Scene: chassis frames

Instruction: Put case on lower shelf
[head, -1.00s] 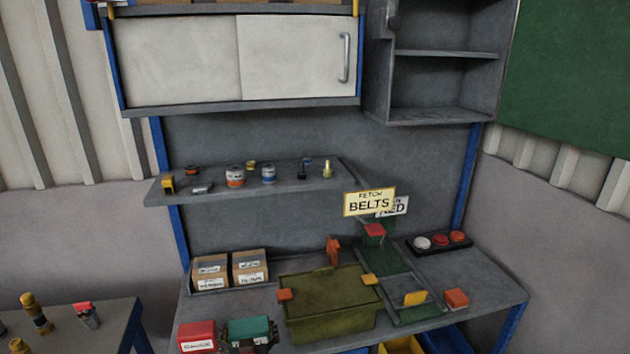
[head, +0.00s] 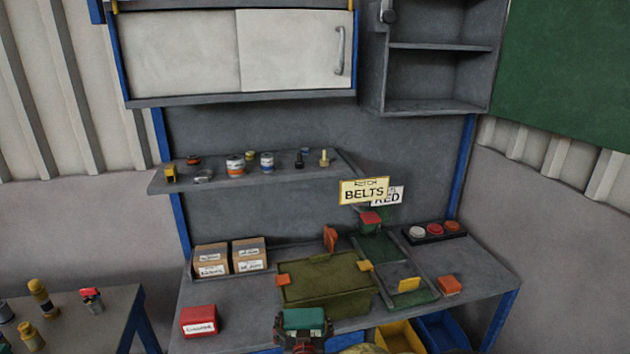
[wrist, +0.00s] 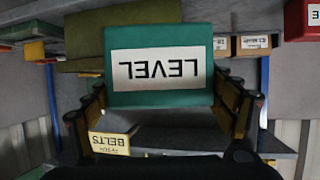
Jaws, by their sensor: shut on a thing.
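A teal case (head: 304,319) with a white label is in my gripper (head: 303,337), low in the middle of the head view, in front of the bench's front edge. In the wrist view the case (wrist: 160,96) fills the middle, its LEVEL label upside down. My gripper's fingers stand on either side of it, shut on it. A long wall shelf (head: 215,182) runs above the bench, under the closed cabinet. An open grey unit (head: 437,105) at the upper right has a lower board and a middle board; both look empty.
The wall shelf carries several small cans, fittings and tools. The bench (head: 240,297) holds a red box (head: 198,321), two cardboard boxes (head: 228,257), an olive bin (head: 325,268) and a button panel (head: 434,232). A BELTS sign (head: 364,191) stands near the shelf's right end.

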